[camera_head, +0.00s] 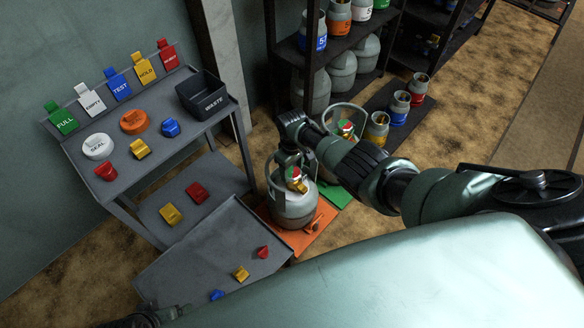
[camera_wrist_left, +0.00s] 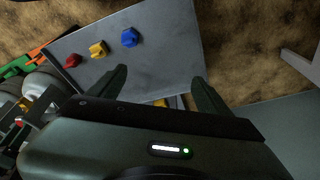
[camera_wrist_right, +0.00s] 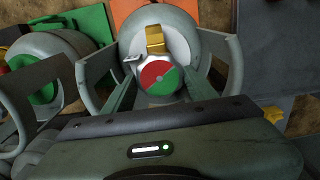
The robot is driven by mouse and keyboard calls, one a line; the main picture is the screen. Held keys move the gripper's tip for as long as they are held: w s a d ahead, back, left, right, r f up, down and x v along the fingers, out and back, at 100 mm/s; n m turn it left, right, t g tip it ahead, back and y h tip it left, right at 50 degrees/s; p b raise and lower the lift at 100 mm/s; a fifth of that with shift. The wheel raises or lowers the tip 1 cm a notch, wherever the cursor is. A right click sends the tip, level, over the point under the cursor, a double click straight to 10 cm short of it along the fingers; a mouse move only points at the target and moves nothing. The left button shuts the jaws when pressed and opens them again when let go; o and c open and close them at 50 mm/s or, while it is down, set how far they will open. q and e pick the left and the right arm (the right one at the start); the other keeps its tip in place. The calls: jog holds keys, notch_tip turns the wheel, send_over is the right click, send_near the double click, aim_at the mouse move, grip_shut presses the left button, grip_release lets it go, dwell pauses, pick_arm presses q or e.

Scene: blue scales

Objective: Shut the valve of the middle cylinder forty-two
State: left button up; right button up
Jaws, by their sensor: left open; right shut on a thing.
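A grey-white gas cylinder (camera_head: 293,207) stands upright on an orange mat (camera_head: 318,238). Its red-and-green valve knob (camera_head: 293,174) is on top, with a yellow fitting beside it. No number forty-two can be read on it. My right gripper (camera_head: 290,158) reaches down over this cylinder. In the right wrist view its fingers are closed on either side of the round red-and-green knob (camera_wrist_right: 160,78), inside the cylinder's grey collar (camera_wrist_right: 226,78). My left gripper (camera_wrist_left: 158,82) is open and empty, above a grey tray surface (camera_wrist_left: 165,45); only a dark part of it shows at the head view's bottom edge.
A second cylinder with a similar knob (camera_head: 346,128) stands behind on a green mat (camera_head: 336,194). Small cylinders and a loaded rack (camera_head: 325,50) are farther back. A grey cart (camera_head: 185,150) with coloured tags and a black waste bin (camera_head: 206,95) is at left.

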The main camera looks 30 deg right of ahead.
jog(key=m, duration=0.3)
jog(key=shift+d+m, duration=0.1)
jog(key=shift+m, duration=0.2)
pick_arm(q)
jog(key=shift+f+p, duration=0.4)
jog(key=shift+f, duration=1.2)
pick_arm(e)
jog(key=shift+s+m, duration=0.1)
jog(key=shift+m, duration=1.4)
pick_arm(q)
jog(key=shift+f, duration=0.1)
jog(key=shift+s+f, duration=0.1)
pick_arm(e)
jog(key=o, duration=1.4)
pick_arm(q)
jog(key=shift+w+r, duration=0.2)
